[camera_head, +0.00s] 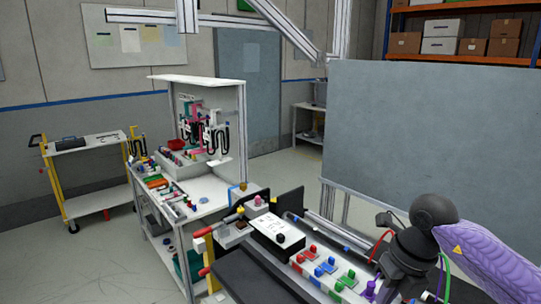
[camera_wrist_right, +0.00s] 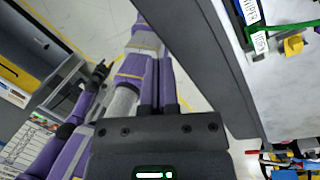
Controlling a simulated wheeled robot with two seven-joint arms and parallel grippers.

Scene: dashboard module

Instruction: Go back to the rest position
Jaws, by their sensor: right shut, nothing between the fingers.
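My right arm comes in from the right in the head view as a purple sleeve with black joints. My right gripper (camera_head: 398,276) is at its dark end, low at the right; it is shut and empty. Its fingertips are hard to make out. It is beside the right end of a panel with red, blue, green and purple parts (camera_head: 329,268). In the right wrist view the dark gripper housing (camera_wrist_right: 158,150) fills the bottom middle, with purple parts of my own body behind it. My left gripper does not show in the head view.
A white box with a black knob (camera_head: 281,234) stands left of the coloured parts. A white workbench (camera_head: 205,208) with small parts is further left, with a yellow-handled cart (camera_head: 88,143) beyond it. A large grey board (camera_head: 435,135) stands behind my right arm. Open floor lies at the left.

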